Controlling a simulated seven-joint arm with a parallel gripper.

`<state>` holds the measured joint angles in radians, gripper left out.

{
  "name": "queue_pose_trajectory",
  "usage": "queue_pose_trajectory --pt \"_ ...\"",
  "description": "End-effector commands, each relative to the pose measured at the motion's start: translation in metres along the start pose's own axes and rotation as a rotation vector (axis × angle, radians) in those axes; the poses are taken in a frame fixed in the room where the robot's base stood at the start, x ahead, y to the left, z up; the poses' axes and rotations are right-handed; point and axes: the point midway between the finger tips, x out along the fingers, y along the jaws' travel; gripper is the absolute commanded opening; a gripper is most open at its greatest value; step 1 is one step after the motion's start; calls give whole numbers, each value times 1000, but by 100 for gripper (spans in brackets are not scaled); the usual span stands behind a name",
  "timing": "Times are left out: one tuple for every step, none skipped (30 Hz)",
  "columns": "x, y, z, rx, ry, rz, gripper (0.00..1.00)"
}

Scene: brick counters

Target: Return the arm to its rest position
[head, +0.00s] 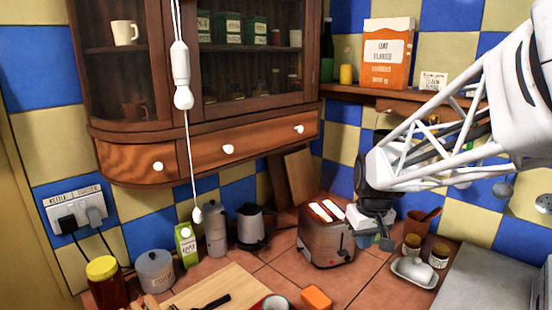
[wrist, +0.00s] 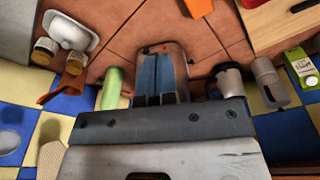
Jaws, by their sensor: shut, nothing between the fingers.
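My gripper (head: 378,228) hangs at the end of my white arm, on the right side of the head view, close to the right side of the brown toaster (head: 318,246). White slots or slices show in the toaster's top. Whether the gripper touches the toaster is hard to tell. In the wrist view, the dark fingertips (wrist: 161,99) are shut and empty, in front of the toaster (wrist: 177,52). A green object (wrist: 112,88) stands beside it in the wrist view.
A white butter dish (head: 414,271), small jars and an orange-brown pot (head: 421,225) stand right of the toaster. A kettle (head: 251,227) and moka pot (head: 215,230) stand left. A wooden cabinet (head: 228,149) hangs above; a shelf with an orange box (head: 388,54) is behind my arm.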

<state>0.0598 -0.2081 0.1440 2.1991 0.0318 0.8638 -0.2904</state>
Motion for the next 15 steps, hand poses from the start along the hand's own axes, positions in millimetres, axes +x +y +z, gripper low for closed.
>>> queue_pose_trajectory --pt "-7 -5 11 9 7 3 0" --pt "-10 -7 17 15 9 4 0" --pt "-13 -10 25 23 12 6 0" --pt "-16 -12 31 30 15 7 0" --pt "-18 -15 38 36 17 8 0" --pt "-21 -18 46 44 19 9 0" --pt "-24 -20 52 50 22 10 0" --pt "-26 -22 58 58 23 11 0" --pt "-29 -25 67 66 26 12 0" --pt "-31 -27 73 72 29 13 0" --pt "-32 -29 79 79 30 14 0" --pt "-35 -32 88 87 34 16 0" --pt "-36 -34 94 93 36 17 0" --pt "-38 -36 100 99 39 18 0" --pt "-40 -39 108 108 42 19 0"
